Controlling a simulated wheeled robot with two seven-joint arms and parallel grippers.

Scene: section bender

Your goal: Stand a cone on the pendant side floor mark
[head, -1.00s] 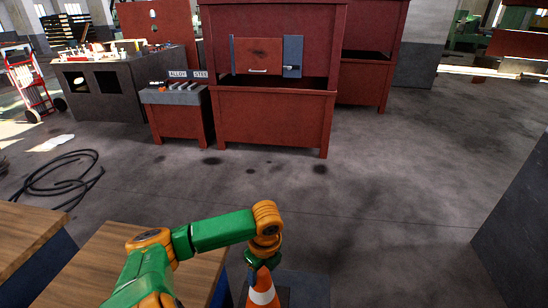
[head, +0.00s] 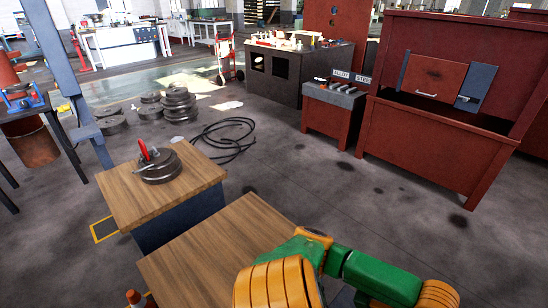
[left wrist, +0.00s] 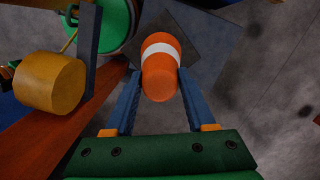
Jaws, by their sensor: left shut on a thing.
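An orange cone with a white band (left wrist: 160,52) is between the two blue fingers of my left gripper (left wrist: 158,88) in the left wrist view. The fingers are shut on it near its narrow end, and its dark square base points away over the grey floor. In the head view my left arm reaches to the lower right, and its gripper and the held cone are out of the picture. A yellow-outlined floor mark (head: 103,229) shows beside the wooden-topped bench, partly hidden by it. A second orange cone (head: 135,298) shows only its top at the bottom edge. My right gripper is not in view.
Two wooden-topped benches (head: 190,172) (head: 215,245) stand close in front, one holding a stack of dark discs (head: 160,172). A black cable coil (head: 225,138) lies on the floor behind. A red machine (head: 430,110) stands at right. Grey floor between is open.

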